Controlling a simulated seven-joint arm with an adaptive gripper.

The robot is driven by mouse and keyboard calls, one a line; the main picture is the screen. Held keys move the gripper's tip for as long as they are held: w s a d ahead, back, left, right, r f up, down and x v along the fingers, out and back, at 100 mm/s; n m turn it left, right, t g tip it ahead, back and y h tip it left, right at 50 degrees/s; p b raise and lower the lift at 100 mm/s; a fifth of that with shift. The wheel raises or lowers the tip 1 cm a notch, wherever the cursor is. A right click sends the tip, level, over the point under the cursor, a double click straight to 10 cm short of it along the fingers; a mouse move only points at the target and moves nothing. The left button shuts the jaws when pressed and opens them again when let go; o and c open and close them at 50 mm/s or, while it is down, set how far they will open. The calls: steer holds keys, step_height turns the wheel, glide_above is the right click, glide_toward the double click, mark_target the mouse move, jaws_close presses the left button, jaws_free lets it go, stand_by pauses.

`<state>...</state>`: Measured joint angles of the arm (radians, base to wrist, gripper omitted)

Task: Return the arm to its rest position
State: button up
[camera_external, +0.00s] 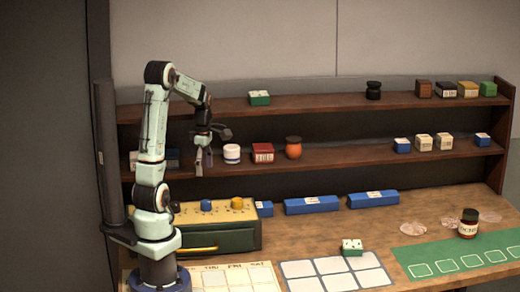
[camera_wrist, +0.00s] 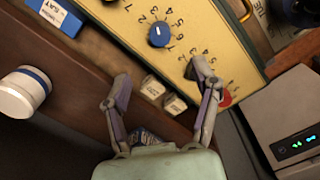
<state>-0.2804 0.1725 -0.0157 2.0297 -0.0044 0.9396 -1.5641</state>
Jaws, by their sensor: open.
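My gripper (camera_external: 204,168) hangs pointing down in front of the middle shelf, above the yellow-topped green box (camera_external: 233,240). In the wrist view my gripper (camera_wrist: 160,72) has its two fingers spread, with nothing held between them. My arm stands upright and is bent forward at the top. Past the fingertips, the wrist view shows the box's yellow panel (camera_wrist: 185,12) with a blue knob (camera_wrist: 159,34) and printed numbers. A red knob (camera_wrist: 225,98) is partly hidden behind a finger.
A white jar (camera_external: 232,154), a red box (camera_external: 262,153) and an orange jar (camera_external: 293,148) stand on the middle shelf, right of my gripper. Blue boxes (camera_external: 312,205) lie along the back of the table. A dark jar (camera_external: 468,224) stands near the green mat (camera_external: 410,256).

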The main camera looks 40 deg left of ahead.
steer(key=shift+r, duration=0.35)
steer(key=s+d+r+m+t, duration=0.2)
steer(key=s+d+r+m, duration=0.2)
steer(key=s+d+r, duration=0.25)
steer(key=s+f+m+g, duration=0.2)
steer(key=s+f+m, duration=0.2)
steer(key=s+m, duration=0.7)
steer(key=m, duration=0.4)
steer(key=shift+s+m+y, duration=0.15)
steer(key=shift+m+y, duration=0.25)
